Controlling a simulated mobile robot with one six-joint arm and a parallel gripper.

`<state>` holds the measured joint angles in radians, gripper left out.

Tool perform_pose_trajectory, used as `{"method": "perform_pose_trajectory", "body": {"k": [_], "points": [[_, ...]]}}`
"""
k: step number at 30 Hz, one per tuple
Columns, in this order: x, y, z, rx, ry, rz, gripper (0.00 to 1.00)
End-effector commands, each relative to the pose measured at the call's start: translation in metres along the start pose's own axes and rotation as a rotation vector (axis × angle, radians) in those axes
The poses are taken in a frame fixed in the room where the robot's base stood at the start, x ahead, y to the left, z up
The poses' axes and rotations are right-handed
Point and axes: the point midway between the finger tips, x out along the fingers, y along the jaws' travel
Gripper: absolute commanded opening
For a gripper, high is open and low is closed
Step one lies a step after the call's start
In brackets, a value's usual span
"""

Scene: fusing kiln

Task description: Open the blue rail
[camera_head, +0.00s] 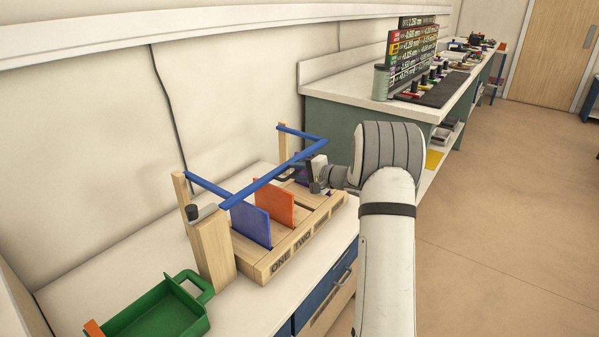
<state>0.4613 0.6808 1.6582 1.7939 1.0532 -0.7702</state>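The blue rail (272,177) is a U-shaped bar above a slotted wooden rack (262,268). Its long front bar runs across the rack, and its two side arms reach back to thin wooden posts (182,191). Its near left corner is at the top of a thick wooden post (214,252) that has a dark knob (192,211). My gripper (308,184) is at the right end of the rack, close below the bar's right part. I cannot tell whether it touches the bar. Its fingers are small and partly hidden, so their opening is unclear.
A blue-violet panel (250,224) and an orange panel (274,201) stand upright in the rack; another violet one is partly hidden near my gripper. A green bin (160,312) stands at the front left. Another bench (340,93) with a sample board (410,50) stands behind.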

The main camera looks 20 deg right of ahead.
Motion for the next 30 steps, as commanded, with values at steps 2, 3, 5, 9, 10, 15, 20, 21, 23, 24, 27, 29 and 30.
{"method": "perform_pose_trajectory", "body": {"k": [2, 3, 5, 9, 10, 15, 20, 21, 23, 24, 27, 29, 30], "points": [[0.0026, 0.0002, 0.0001, 0.001, 0.0, 0.0, 0.25], [0.003, 0.0002, 0.0, 0.001, 0.0, 0.0, 0.25], [0.0029, 0.0002, -0.0001, 0.001, 0.0, 0.0, 0.25], [0.0026, 0.0002, -0.0001, 0.001, 0.001, 0.0, 0.23], [0.0026, 0.0001, -0.0001, 0.001, 0.001, 0.0, 0.21], [0.0023, 0.0001, -0.0002, 0.001, 0.001, 0.0, 0.07], [0.0022, 0.0001, -0.0003, 0.001, 0.001, 0.0, 0.0], [0.0022, 0.0001, -0.0003, 0.001, 0.001, 0.0, 0.0], [0.0021, 0.0001, -0.0003, 0.001, 0.001, 0.0, 0.0], [0.0021, 0.0001, -0.0003, 0.001, 0.001, 0.0, 0.0], [0.0021, 0.0001, -0.0004, 0.001, 0.001, 0.0, 0.0], [0.002, 0.0001, -0.0004, 0.001, 0.001, 0.0, 0.0], [-0.0033, 0.0012, -0.0093, 0.001, 0.004, 0.0, 0.0]]}}
